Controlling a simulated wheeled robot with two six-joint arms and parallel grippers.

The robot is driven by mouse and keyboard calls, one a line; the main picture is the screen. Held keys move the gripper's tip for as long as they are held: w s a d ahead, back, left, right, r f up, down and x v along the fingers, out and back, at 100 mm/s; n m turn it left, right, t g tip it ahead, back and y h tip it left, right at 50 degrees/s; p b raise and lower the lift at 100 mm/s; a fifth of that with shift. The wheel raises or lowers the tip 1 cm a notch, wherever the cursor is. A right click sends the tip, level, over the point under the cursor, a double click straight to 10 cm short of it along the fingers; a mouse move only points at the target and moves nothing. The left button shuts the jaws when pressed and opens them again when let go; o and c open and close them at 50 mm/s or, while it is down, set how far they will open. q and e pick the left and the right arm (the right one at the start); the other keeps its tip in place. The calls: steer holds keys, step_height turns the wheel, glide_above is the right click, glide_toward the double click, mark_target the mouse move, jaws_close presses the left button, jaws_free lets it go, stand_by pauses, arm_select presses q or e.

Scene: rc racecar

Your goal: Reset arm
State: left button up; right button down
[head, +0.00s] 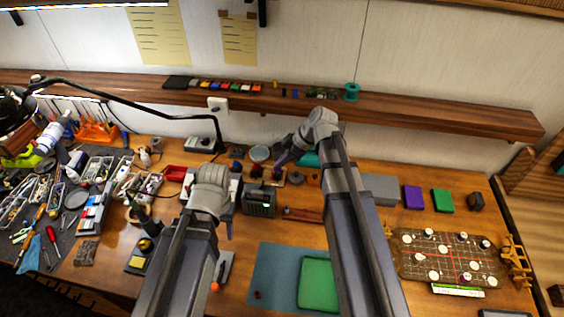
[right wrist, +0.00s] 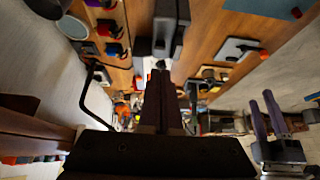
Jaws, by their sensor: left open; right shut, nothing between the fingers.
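My left arm rises from the bottom of the head view, and its gripper (head: 229,230) points down, mostly hidden behind the wrist. The right wrist view shows the left gripper (right wrist: 261,115) at the right, its two purple fingers apart with nothing between them. My right arm reaches further over the table. Its gripper (head: 281,158) hangs near the back edge, above the row of small parts. In the right wrist view the fingers of the right gripper (right wrist: 160,95) are together and hold nothing.
A green tray (head: 317,281) lies on a blue mat (head: 264,273) at the front. A dark box (head: 259,201) stands between my arms. A game board (head: 418,260) is at the right, and tools crowd the left. A wooden shelf (head: 420,115) runs along the wall behind.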

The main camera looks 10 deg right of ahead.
arm_select(q)
steer(key=shift+a+f, duration=0.1)
steer(key=shift+a, duration=0.15)
arm_select(e)
steer(key=shift+a, duration=0.2)
arm_select(q)
steer(key=shift+d, duration=0.15)
arm_select(e)
steer(key=shift+d, duration=0.1)
arm_select(q)
step_height(320, 180, down, 12)
steer(key=b, duration=1.2)
steer(key=shift+f, duration=0.15)
steer(key=shift+f+b, duration=0.1)
steer(key=shift+b, duration=0.2)
arm_select(e)
steer(key=s+a+f+m+g+h, duration=0.1)
steer(key=s+a+f+m+h, duration=0.1)
steer(key=s+f, duration=0.3)
steer(key=s+a+f+m+h, duration=0.2)
steer(key=s+a+f+m, duration=0.2)
steer(key=s, duration=0.3)
steer(key=s+a+f+m+g+h, duration=0.1)
steer(key=s+a+f+m+h, duration=0.2)
steer(key=s+f, duration=0.3)
steer(key=shift+f+m+g, duration=0.3)
steer(key=shift+f, duration=0.05)
